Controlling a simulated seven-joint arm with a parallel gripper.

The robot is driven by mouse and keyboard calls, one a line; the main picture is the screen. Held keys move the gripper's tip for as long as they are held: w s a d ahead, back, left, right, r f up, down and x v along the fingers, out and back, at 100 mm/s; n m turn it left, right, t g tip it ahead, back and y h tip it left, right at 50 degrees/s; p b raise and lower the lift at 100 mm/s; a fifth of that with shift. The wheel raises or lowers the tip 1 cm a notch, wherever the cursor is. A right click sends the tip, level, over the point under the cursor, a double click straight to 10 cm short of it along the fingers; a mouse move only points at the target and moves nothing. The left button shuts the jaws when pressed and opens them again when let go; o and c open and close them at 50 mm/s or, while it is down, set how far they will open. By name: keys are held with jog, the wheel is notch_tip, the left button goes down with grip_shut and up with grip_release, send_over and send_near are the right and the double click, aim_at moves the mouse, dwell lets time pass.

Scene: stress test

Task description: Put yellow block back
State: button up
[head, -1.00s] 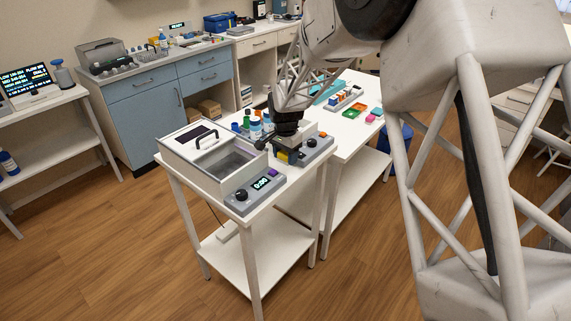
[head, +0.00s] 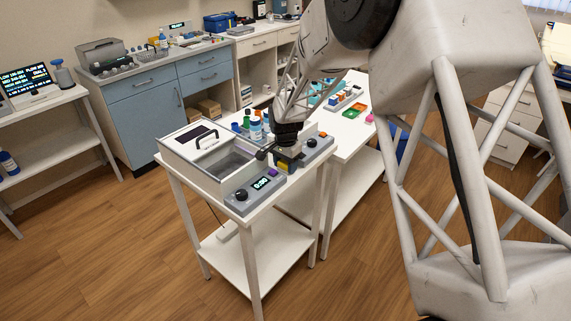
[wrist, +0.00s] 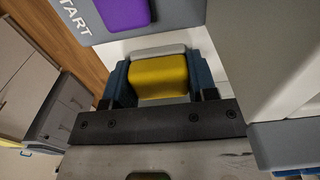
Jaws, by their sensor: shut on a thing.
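The yellow block (wrist: 158,78) is between the two fingers of my gripper (wrist: 160,88) in the wrist view. My gripper is shut on it. In the head view my gripper (head: 287,160) is over the white table (head: 262,218), between the grey timer box (head: 257,190) and a second grey device with a knob (head: 318,143). The block shows there only as a small yellow patch (head: 283,164), mostly hidden by the gripper. Whether the block touches the table cannot be told.
A white-framed bath with a handled lid (head: 205,145) stands left of my gripper. Several bottles (head: 256,130) stand behind it. A purple button (wrist: 124,12) on a panel marked START is close by in the wrist view. A second table with coloured trays (head: 355,111) lies behind.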

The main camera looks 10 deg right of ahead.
jog(key=o, duration=1)
jog(key=shift+c, duration=0.2)
jog(key=shift+r, duration=0.2)
notch_tip(320, 180, up, 12)
dwell(0.4)
